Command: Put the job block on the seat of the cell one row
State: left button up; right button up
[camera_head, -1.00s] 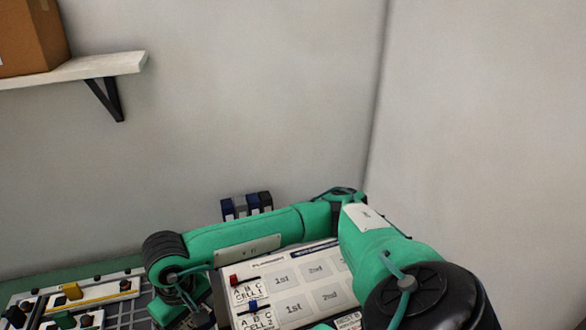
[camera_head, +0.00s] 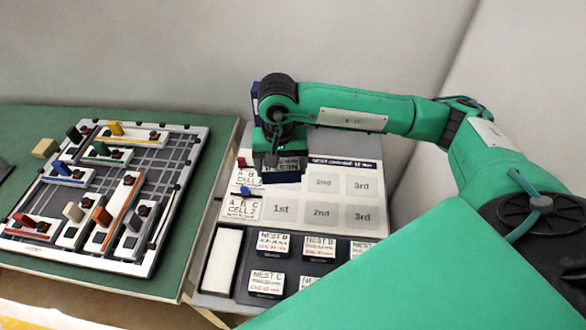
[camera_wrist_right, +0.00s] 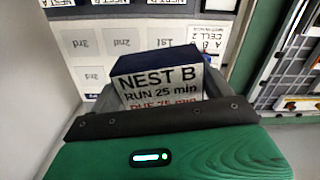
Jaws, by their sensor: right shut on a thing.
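My right gripper (camera_head: 280,160) is shut on a dark blue block with a white label (camera_head: 283,177). In the wrist view the held block (camera_wrist_right: 158,80) reads "NEST B, RUN 25 min". The upper row's 2nd seat (camera_head: 321,183) and 3rd seat (camera_head: 362,185) look bare. The Cell 2 row below shows bare 1st (camera_head: 281,210), 2nd and 3rd seats. I cannot tell whether the block touches the panel. My left gripper is not in view.
A red peg (camera_head: 241,162) and a blue peg (camera_head: 246,191) stand at the row labels. Several labelled nest blocks (camera_head: 273,244) sit in the dark tray in front. A board with coloured pieces (camera_head: 100,185) lies on the green table at left.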

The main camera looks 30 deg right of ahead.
jog(key=w+d+f+m+b, duration=0.1)
jog(key=w+d+m+b, duration=0.5)
jog(key=m, duration=1.1)
jog(key=w+d+f+m+b, duration=0.2)
jog(key=w+m+b, duration=0.4)
jog(key=m, duration=1.1)
jog(key=f+p, duration=0.1)
jog(key=f, duration=0.3)
jog(key=f+p, duration=0.1)
jog(key=f, duration=0.4)
jog(key=w+f+p, duration=0.1)
jog(key=f, duration=0.4)
jog(key=shift+w+f, duration=0.1)
jog(key=shift+f, duration=0.1)
notch_tip(320, 180, down, 4)
jog(key=shift+f+p, duration=0.2)
jog(key=shift+p, duration=0.15)
jog(key=shift+f, duration=0.35)
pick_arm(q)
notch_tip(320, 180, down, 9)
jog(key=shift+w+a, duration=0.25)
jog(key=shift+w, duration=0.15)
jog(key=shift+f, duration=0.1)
